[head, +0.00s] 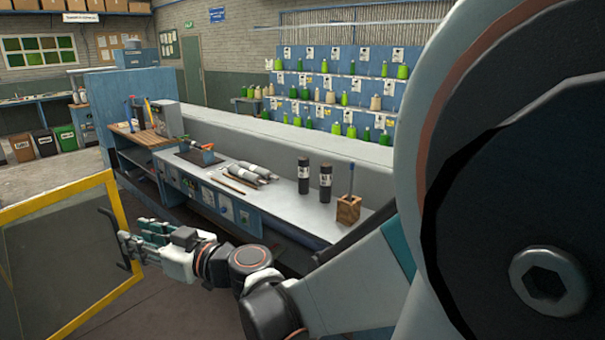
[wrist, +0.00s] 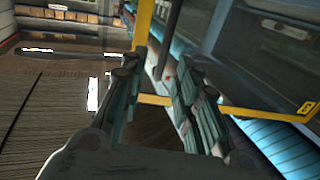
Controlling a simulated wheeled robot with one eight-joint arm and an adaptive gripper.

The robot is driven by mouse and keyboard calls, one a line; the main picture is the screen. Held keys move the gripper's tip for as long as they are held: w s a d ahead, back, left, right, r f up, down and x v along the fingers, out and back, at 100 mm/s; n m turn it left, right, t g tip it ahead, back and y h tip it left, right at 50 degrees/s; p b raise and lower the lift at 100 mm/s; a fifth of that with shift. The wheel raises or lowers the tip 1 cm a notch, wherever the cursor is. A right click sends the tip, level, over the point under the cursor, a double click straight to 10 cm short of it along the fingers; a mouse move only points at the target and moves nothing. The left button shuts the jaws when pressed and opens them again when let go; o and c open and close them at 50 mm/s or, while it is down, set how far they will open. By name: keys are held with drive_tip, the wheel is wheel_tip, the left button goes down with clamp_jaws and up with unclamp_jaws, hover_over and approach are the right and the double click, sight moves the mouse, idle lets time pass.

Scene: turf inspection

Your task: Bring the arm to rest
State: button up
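My gripper (head: 130,241) is at the lower left of the head view, with its arm reaching in from the right. Its fingertips are close to the dark handle (head: 124,252) on the edge of a yellow-framed panel (head: 118,208). In the wrist view the two green-grey fingers of my gripper (wrist: 155,76) stand apart with a clear gap and hold nothing that I can see. A dark bar, probably the handle (wrist: 171,45), shows just beyond the gap. I cannot tell whether a finger touches it.
A long workbench (head: 292,212) runs behind my gripper, with dark cylinders (head: 325,182), a wooden pen block (head: 348,208) and grey rolls (head: 250,172). Shelves of green and beige spools (head: 345,98) stand at the back. Dark floor lies open below the gripper.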

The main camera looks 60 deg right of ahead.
drive_tip(key=shift+s, duration=0.3)
